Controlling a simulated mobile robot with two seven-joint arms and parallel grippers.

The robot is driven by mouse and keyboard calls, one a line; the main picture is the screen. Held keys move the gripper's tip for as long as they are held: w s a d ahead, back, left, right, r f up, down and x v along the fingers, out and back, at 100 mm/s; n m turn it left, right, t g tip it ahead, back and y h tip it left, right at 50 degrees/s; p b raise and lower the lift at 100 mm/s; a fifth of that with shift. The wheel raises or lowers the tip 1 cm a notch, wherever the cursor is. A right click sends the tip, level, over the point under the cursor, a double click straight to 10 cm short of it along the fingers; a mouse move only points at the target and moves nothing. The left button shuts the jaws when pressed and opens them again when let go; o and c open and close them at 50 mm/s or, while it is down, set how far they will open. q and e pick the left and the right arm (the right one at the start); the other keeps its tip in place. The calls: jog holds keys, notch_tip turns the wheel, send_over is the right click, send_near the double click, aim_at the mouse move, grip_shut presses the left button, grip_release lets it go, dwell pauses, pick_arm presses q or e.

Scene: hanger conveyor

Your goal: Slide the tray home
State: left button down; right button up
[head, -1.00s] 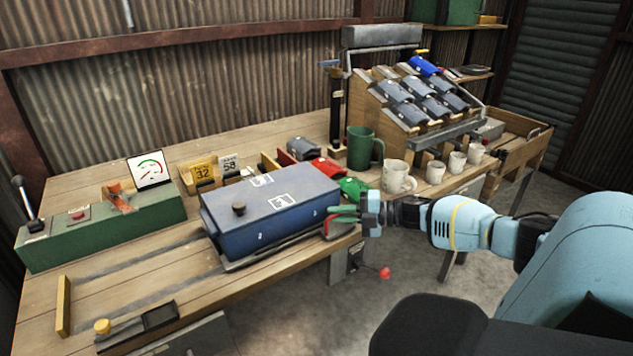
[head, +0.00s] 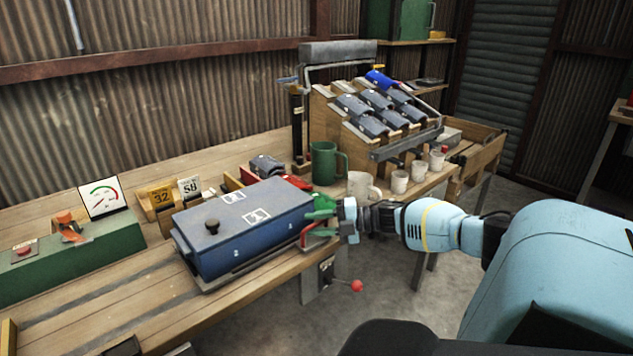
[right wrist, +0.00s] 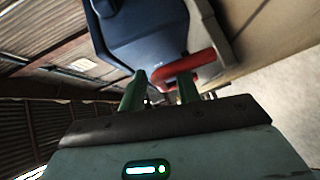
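The tray (head: 205,288) is a dark flat carriage on the wooden bench, carrying a long blue box (head: 255,238) with a black knob on its lid. A red handle (head: 307,236) stands at the box's right end, and it also shows in the right wrist view (right wrist: 198,68). My right gripper (head: 324,213) is at this end, close to the handle. In the right wrist view its two green fingers (right wrist: 160,92) stand apart, with part of the handle in front of and between them. No firm grip shows. My left gripper is out of view.
Bare bench and dark rails (head: 95,300) extend left of the box. A green console (head: 85,260) and number cards (head: 175,195) stand behind. A green mug (head: 323,163), pale cups (head: 399,182) and a sloped rack (head: 345,120) are right. A red-knobbed lever (head: 356,286) juts from the bench front.

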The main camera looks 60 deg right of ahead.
jog(key=shift+a, duration=0.1)
jog(key=p+v, duration=0.1)
jog(key=v, duration=0.5)
jog(key=shift+s, duration=0.15)
jog(key=shift+v, duration=0.75)
